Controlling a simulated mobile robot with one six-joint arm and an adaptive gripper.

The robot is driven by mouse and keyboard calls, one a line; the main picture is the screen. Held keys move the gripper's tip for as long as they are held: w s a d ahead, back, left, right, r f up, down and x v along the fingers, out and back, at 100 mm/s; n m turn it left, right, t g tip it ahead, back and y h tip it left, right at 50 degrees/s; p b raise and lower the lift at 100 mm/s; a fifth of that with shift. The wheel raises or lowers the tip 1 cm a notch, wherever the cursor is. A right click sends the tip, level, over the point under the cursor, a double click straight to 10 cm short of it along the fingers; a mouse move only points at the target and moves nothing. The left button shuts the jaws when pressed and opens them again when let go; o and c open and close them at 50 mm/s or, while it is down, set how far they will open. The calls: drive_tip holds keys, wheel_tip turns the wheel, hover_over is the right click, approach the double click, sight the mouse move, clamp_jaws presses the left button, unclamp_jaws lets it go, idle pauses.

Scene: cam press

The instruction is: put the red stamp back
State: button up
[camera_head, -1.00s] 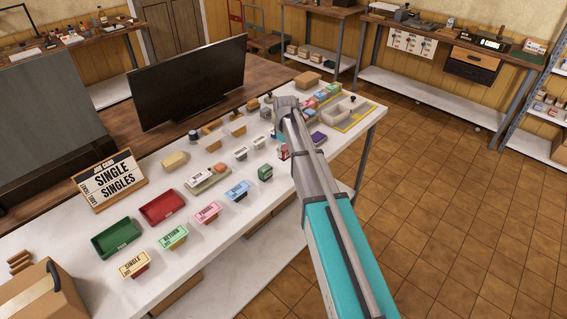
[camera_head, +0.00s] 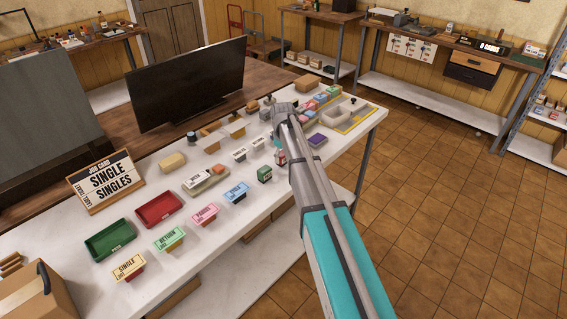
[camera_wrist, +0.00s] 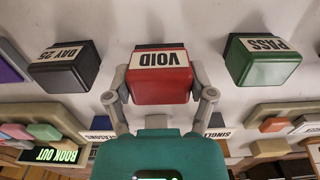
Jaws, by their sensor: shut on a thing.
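The red stamp (camera_wrist: 160,85), labelled VOID, sits between the two fingers of my gripper (camera_wrist: 160,95) in the wrist view. My gripper is shut on it. I cannot tell whether its base touches the white bench. In the head view only a sliver of the red stamp (camera_head: 281,158) shows beside my arm, and the gripper fingers are hidden. A green stamp (camera_wrist: 262,65), labelled PASS, stands to its right in the wrist view, and a black stamp (camera_wrist: 66,70), labelled DAY 25, to its left. The green stamp also shows in the head view (camera_head: 264,174).
A red tray (camera_head: 159,209) and a green tray (camera_head: 110,239) lie on the bench beside a job card (camera_head: 107,182) reading SINGLE SINGLES. Several coloured label blocks line the front edge. A black monitor (camera_head: 190,83) stands behind. A yellow-marked area with a grey tray (camera_head: 335,117) lies at the right end.

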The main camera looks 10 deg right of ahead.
drive_tip(key=shift+f+b, duration=0.35)
drive_tip(key=shift+f, duration=0.35)
drive_tip(key=shift+f, duration=0.1)
drive_tip(key=o, duration=0.8)
drive_tip(key=shift+o, duration=0.2)
wheel_tip(320, 180, up, 12)
drive_tip(key=p, duration=1.2)
idle(0.3)
drive_tip(key=s+m, duration=0.7)
drive_tip(key=s, duration=2.2)
